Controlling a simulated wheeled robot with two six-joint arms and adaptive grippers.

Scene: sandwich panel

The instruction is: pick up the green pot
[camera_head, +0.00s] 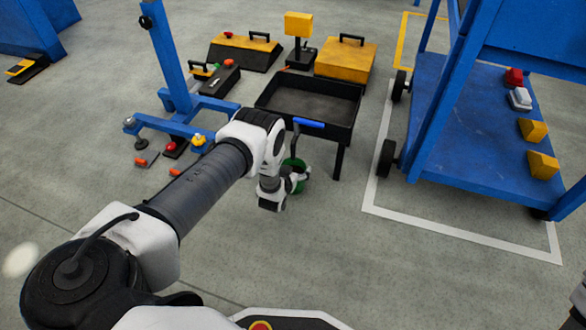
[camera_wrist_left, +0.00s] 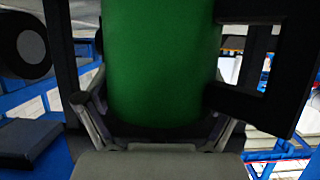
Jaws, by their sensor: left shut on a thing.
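In the left wrist view the pot (camera_wrist_left: 160,62) is a smooth green cylinder filling the upper middle. The fingers of my left gripper (camera_wrist_left: 155,125) are shut on it, one on each side. I cannot tell whether its base touches anything.
The black tray table (camera_head: 308,102) stands close behind the pot. A blue stand (camera_head: 168,112) is at left, with small red and orange pieces (camera_head: 145,161) on the floor. A blue wheeled cart (camera_head: 460,130) is at right. The floor in front is clear.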

